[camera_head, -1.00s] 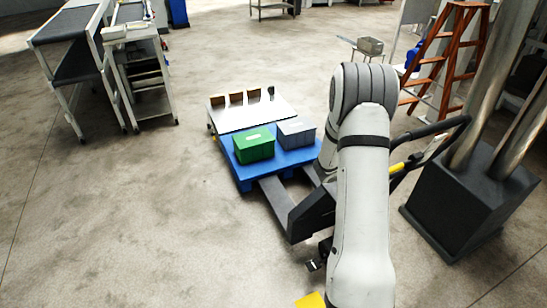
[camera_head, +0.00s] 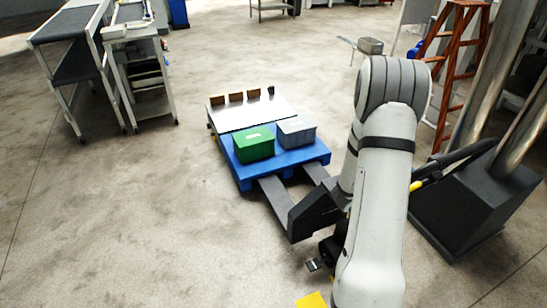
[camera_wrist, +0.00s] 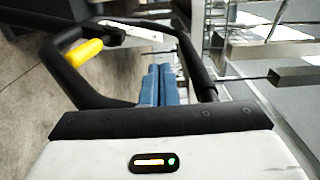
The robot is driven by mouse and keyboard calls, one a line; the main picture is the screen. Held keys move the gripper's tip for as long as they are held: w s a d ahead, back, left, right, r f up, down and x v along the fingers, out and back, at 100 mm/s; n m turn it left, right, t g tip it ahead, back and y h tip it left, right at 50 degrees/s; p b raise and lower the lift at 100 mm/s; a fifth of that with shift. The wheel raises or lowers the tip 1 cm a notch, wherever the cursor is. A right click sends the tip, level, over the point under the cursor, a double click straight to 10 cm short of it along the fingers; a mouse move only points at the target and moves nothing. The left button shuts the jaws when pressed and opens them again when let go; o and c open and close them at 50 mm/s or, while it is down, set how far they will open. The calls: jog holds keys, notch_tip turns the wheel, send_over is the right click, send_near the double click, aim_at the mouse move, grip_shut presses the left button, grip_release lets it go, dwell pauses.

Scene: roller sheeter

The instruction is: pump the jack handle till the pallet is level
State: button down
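The blue pallet (camera_head: 285,160) carries a green crate (camera_head: 254,145) and a grey crate (camera_head: 296,132). The dark pallet jack (camera_head: 312,212) has its forks under it. I cannot tell exactly how level the pallet is. The black jack handle (camera_head: 460,158), with a yellow part (camera_head: 416,185), leans low to the right behind my arm. In the wrist view the handle loop (camera_wrist: 195,65) and its yellow part (camera_wrist: 82,53) are close ahead of my gripper's white housing.
A silver platform (camera_head: 250,113) with several brown blocks stands against the pallet's far side. A dark block with metal columns (camera_head: 470,208) stands close beside the handle. An orange ladder (camera_head: 455,65) is behind. Open floor lies left of the pallet.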

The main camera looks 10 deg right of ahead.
jog(key=shift+s, duration=0.25)
jog(key=s, duration=0.1)
jog(key=s+f+b, duration=0.1)
jog(key=s, duration=0.1)
jog(key=s+d+f, duration=0.1)
jog(key=s, duration=0.1)
jog(key=shift+s+f+b, duration=0.1)
jog(key=shift+s+b, duration=0.1)
jog(key=shift+b, duration=0.15)
jog(key=s, duration=0.1)
jog(key=s+f+b, duration=0.1)
jog(key=s, duration=0.1)
jog(key=s+d+f+b, duration=0.1)
jog(key=s, duration=0.1)
jog(key=shift+s+f, duration=0.1)
jog(key=shift+f, duration=0.05)
